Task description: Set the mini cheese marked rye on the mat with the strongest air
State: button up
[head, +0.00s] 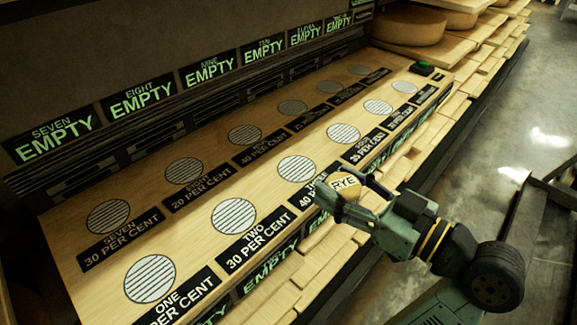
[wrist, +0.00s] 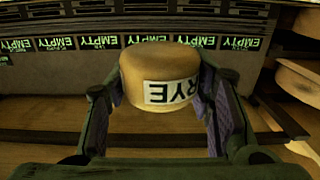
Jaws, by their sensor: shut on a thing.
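My gripper (head: 343,196) is shut on a small round tan cheese (head: 345,178) with a white RYE label. In the wrist view the cheese (wrist: 158,62) sits upright between both fingers, its label upside down. It is held over the front edge of the wooden board, near mat three (head: 296,169), and partly hides that mat's label, which begins with 40. Striped round mats stand in two rows. Mats one (head: 150,278), two (head: 233,215) and seven (head: 108,217) read 30 per cent. Mat eight (head: 184,171) reads 20, mat nine (head: 245,135) 40. Farther labels are small or blurred.
Green EMPTY signs (head: 140,98) line the back panel above the board, and more run along its front. A dark box with a green top (head: 424,69) stands at the far right end. Large cheese wheels (head: 408,26) lie on shelving beyond. Open floor is at right.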

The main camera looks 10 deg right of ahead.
jog(key=p, duration=0.2)
send_over(297, 168)
jog(key=shift+f, duration=2.45)
jog(key=shift+f, duration=0.15)
jog(key=o, duration=1.2)
jog(key=shift+r+p, duration=0.25)
jog(key=shift+p, duration=0.05)
jog(key=b+v, duration=0.2)
jog(key=v, duration=1)
jog(key=shift+f, duration=0.15)
